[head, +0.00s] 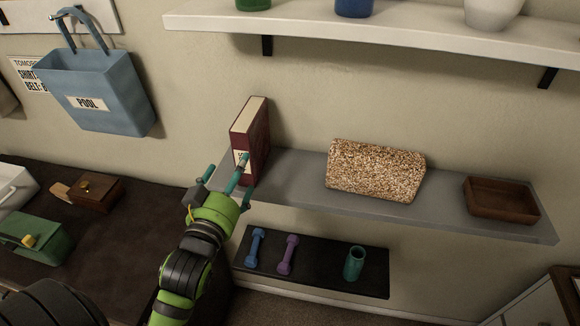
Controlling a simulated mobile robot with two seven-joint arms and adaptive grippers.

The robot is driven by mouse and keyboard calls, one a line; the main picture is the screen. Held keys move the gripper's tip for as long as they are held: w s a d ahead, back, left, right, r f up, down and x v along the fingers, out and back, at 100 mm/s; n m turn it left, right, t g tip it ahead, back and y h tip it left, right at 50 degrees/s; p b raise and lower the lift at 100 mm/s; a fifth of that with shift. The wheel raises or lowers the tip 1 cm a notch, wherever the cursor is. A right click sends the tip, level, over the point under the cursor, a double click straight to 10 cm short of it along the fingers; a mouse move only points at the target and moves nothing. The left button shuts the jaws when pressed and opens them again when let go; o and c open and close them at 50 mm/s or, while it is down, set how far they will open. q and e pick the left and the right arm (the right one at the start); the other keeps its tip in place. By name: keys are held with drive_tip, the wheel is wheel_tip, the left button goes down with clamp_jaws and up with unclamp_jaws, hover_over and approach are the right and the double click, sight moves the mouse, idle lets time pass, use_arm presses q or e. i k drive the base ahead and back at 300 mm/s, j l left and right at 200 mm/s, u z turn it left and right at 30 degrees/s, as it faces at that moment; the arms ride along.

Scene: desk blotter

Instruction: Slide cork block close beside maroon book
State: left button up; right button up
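The maroon book (256,135) stands upright near the left end of the grey shelf (300,182). The speckled tan cork block (376,170) lies on the same shelf, right of the book, with a clear gap between them. My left gripper (226,168) is at the shelf's left end, by the lower part of the book. Its teal fingers are spread apart, and one overlaps the book's spine in the picture. Whether it touches the book I cannot tell. The gripper holds nothing that I can see. My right gripper is not in view.
A brown wooden tray (502,200) sits at the shelf's right end. A white shelf (390,37) with pots hangs above. Below, a dark mat (325,268) holds dumbbells and a teal cup (354,263). A blue bag (95,90) hangs at the left.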

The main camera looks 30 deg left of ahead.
sight(384, 173)
drive_tip(key=i+l+u, duration=0.15)
drive_tip(key=l, duration=0.5)
drive_tip(key=i+l+u, duration=0.2)
drive_tip(key=l, duration=0.45)
drive_tip(key=l+u, duration=0.15)
drive_tip(key=l, duration=0.5)
